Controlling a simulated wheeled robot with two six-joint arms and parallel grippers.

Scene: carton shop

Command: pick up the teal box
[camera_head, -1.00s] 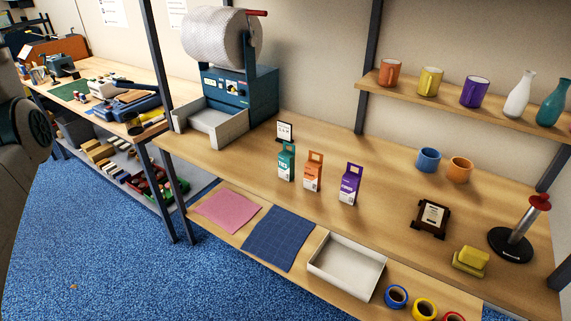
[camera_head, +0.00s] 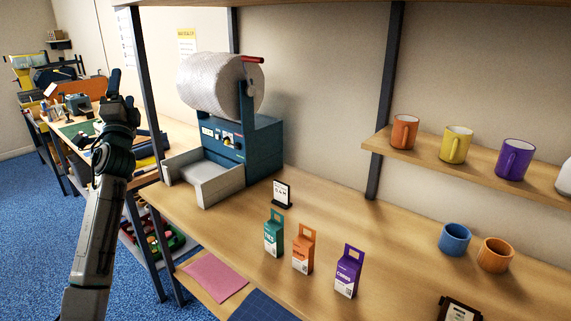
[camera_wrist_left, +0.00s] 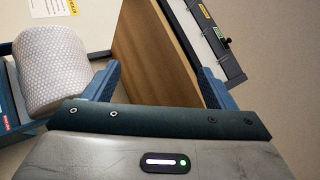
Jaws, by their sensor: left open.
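The teal box (camera_head: 273,236) stands upright on the wooden bench in the head view, at the left end of a short row, with a hang-tab top. My left gripper (camera_head: 115,88) is raised at the left of the head view, well to the left of the teal box and apart from it. In the left wrist view its fingers (camera_wrist_left: 156,86) are spread with nothing between them. The teal box does not show in the left wrist view. My right gripper is in neither view.
An orange box (camera_head: 303,250) and a purple box (camera_head: 347,272) stand right of the teal one. A small sign (camera_head: 282,193) is behind it. A wrap-roll machine (camera_head: 250,150) with a grey tray stands behind left. A dark shelf post (camera_head: 137,70) rises near my left arm.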

